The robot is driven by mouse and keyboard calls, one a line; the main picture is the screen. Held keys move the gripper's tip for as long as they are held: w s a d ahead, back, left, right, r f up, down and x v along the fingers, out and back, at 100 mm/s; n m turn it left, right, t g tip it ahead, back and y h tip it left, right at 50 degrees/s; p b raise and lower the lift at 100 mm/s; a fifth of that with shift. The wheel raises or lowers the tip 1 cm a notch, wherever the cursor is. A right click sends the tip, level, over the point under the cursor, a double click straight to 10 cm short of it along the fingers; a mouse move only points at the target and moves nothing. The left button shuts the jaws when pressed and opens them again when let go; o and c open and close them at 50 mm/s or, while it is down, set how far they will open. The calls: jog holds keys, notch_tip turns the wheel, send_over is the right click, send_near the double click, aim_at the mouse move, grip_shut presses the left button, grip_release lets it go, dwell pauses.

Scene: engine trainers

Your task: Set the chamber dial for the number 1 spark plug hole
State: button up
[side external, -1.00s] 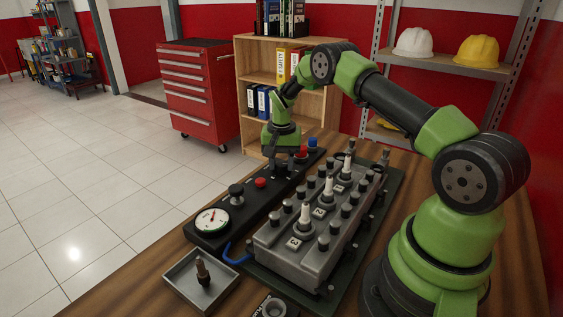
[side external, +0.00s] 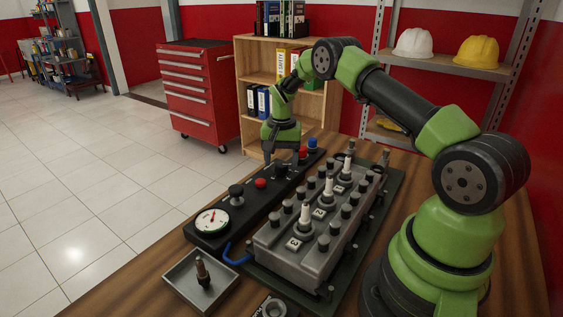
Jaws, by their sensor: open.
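The long black control panel (side external: 213,240) lies along the left of the engine block. A black knob (side external: 236,193) stands on it behind the round white gauge (side external: 212,220). My gripper (side external: 282,160) is open above the panel's farther part, beyond the front red button. A dark shape on the panel below it may be another dial; its pointer and markings are too small to read. The grey engine block (side external: 290,259) carries white-topped spark plugs (side external: 305,215) beside small number plates. I cannot make out which hole is number 1.
A metal tray (side external: 174,276) with a loose spark plug (side external: 201,270) sits at the table's front left. A red button (side external: 260,183), a farther red button (side external: 303,152) and a blue button (side external: 313,143) are on the panel. A blue hose (side external: 232,257) lies between panel and block.

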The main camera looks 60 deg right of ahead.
aim_at(282, 164)
notch_tip(282, 164, up, 9)
jog(key=shift+f, duration=0.2)
jog(key=s+a+r+n+t, duration=0.2)
jog(key=s+a+r, duration=0.2)
jog(key=a+r, duration=0.4)
jog(key=s+a+r+n+t, duration=0.2)
jog(key=s+a+r, duration=0.3)
jog(key=r, duration=0.4)
jog(key=s+a+n+t+y, duration=0.1)
jog(key=s+a+n, duration=0.1)
jog(key=s+a, duration=0.2)
jog(key=s+a+n+t+y, duration=0.1)
jog(key=s+a+n+t, duration=0.1)
jog(key=s, duration=0.9)
jog(key=shift+a+r, duration=0.25)
jog(key=shift+a, duration=0.65)
